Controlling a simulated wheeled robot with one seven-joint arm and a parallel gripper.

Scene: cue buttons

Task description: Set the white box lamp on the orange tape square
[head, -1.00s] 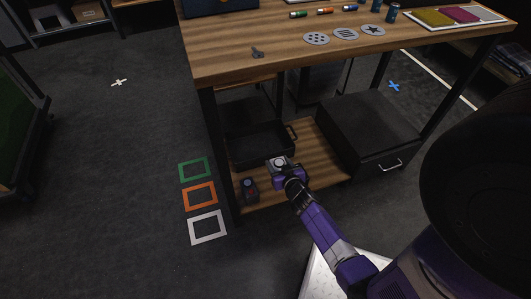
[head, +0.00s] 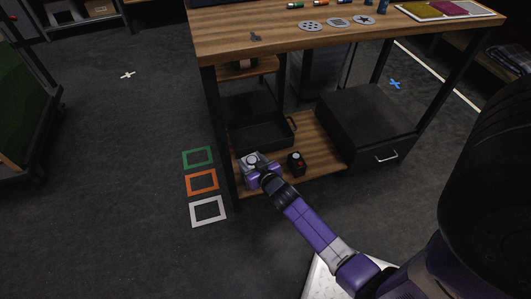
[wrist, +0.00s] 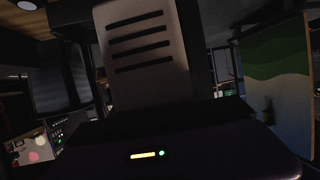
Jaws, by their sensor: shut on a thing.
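The white box lamp (head: 252,159) is held in my gripper (head: 258,170), near the front left part of the low wooden shelf under the table. Its pale slotted side (wrist: 148,55) fills the upper middle of the wrist view. The fingertips are mostly hidden, and I cannot tell the lamp's height over the shelf. The orange tape square (head: 189,184) lies on the dark floor left of the table leg. It is empty and apart from the lamp.
Green (head: 185,160) and white (head: 194,212) tape squares lie behind and in front of the orange one, both empty. A table leg (head: 222,150) stands between lamp and squares. A small dark box (head: 297,165), black tray (head: 255,135) and black drawer unit (head: 365,125) are nearby.

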